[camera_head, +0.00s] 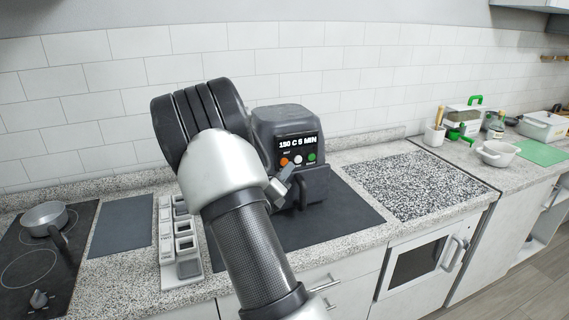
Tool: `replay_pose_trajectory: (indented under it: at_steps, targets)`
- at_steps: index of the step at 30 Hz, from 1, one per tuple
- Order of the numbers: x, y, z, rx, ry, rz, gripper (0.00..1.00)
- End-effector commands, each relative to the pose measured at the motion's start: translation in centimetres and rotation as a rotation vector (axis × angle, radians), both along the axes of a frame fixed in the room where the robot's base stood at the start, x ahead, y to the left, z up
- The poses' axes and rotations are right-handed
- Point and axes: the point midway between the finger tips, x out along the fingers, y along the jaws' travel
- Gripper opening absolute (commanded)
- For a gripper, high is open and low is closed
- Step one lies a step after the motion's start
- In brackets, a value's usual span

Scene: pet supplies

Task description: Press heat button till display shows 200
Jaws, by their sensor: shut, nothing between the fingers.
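A dark grey air fryer (285,120) stands on a dark mat on the counter. Its display (297,143) appears to read "180 C 5 MIN", though the first digits are small. Below the display are an orange button (284,161) with a small label that I cannot read surely, a white button (297,160) and a green button (311,157). My gripper (287,171) is shut and empty, just in front of and below the orange and white buttons. I cannot tell whether it touches either. My arm hides the left part of the appliance.
A grey tray with compartments (166,243) stands left of the dark mat (350,215). A pot (45,217) sits on the hob at far left. A speckled board (415,185) lies to the right, with a white bowl (497,153) beyond it.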

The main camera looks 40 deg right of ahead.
Motion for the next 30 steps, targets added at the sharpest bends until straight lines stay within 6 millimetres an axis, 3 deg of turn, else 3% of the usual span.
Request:
replay_pose_trajectory:
  at_steps: [30]
  targets:
    - [1.2,-0.3,0.0,0.000,0.000,0.000,0.00]
